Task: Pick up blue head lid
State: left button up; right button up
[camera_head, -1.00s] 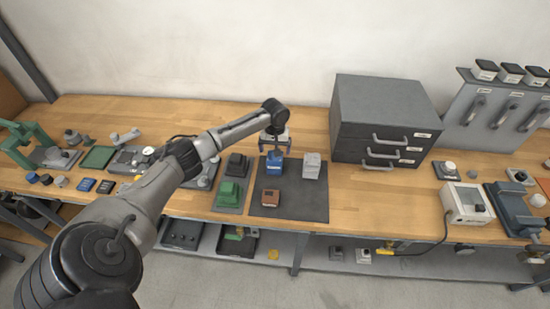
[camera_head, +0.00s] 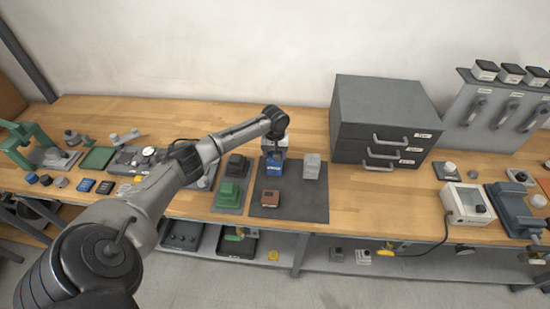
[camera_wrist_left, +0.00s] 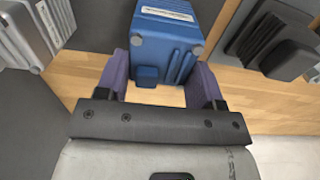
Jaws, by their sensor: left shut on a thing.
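The blue head lid (camera_head: 273,169) is at the back left of the dark grey mat (camera_head: 305,205) in the head view. In the left wrist view the blue head lid (camera_wrist_left: 168,35) lies between the two purple fingers. My left gripper (camera_head: 274,155) reaches down from above and is shut on it. The left gripper also fills the lower part of the wrist view (camera_wrist_left: 160,85). I cannot tell whether the lid touches the mat. My right gripper is not in view.
A grey-white head (camera_head: 311,166) and a brown-red head (camera_head: 271,197) stand on the same mat. Green (camera_head: 229,193) and black (camera_head: 237,165) heads stand just left. A dark drawer cabinet (camera_head: 385,120) is at the back right. Bare wood lies between the mat and the white box (camera_head: 467,204).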

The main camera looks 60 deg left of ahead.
pick_arm(q)
jog(key=shift+c, duration=0.9)
jog(key=shift+r, duration=0.15)
